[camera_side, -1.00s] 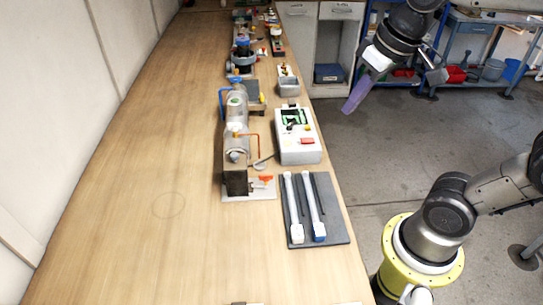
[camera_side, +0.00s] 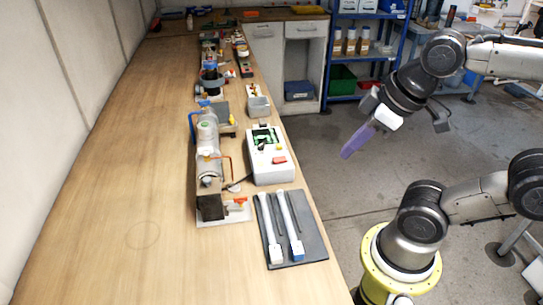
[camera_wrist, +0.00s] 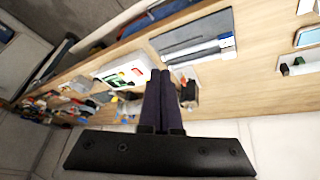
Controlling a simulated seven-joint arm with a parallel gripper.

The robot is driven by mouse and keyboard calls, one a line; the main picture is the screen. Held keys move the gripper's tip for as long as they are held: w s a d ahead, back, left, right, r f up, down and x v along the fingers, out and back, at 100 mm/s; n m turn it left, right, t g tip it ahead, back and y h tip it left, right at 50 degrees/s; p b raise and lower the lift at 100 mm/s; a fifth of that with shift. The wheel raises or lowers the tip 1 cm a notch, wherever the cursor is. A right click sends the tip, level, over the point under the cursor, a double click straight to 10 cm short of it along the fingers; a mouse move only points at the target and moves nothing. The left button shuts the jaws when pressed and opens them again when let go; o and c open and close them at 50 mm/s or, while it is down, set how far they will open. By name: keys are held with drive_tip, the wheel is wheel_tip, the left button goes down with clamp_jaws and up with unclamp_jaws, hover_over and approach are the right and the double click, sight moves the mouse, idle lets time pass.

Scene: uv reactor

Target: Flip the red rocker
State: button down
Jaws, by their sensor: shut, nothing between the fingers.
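The red rocker (camera_side: 279,160) sits on the sloped front of a white control box (camera_side: 268,174), below its green-lit display (camera_side: 264,137). The box stands near the right edge of the wooden bench. My gripper (camera_side: 347,153), with purple fingers, hangs over the floor to the right of the box, apart from it and angled down to the left. In the wrist view the two dark fingers (camera_wrist: 159,76) are together and empty.
The bench's left side is clear.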

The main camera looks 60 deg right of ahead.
wheel_tip(320, 180, up, 4)
drive_tip(key=w+f+n, duration=0.1)
drive_tip(key=w+n, duration=0.2)
drive_tip(key=n+g, duration=0.4)
drive_tip(key=g, duration=0.1)
hover_over(283, 159)
drive_tip(key=shift+w, duration=0.1)
wheel_tip(283, 159, down, 14)
idle(0.5)
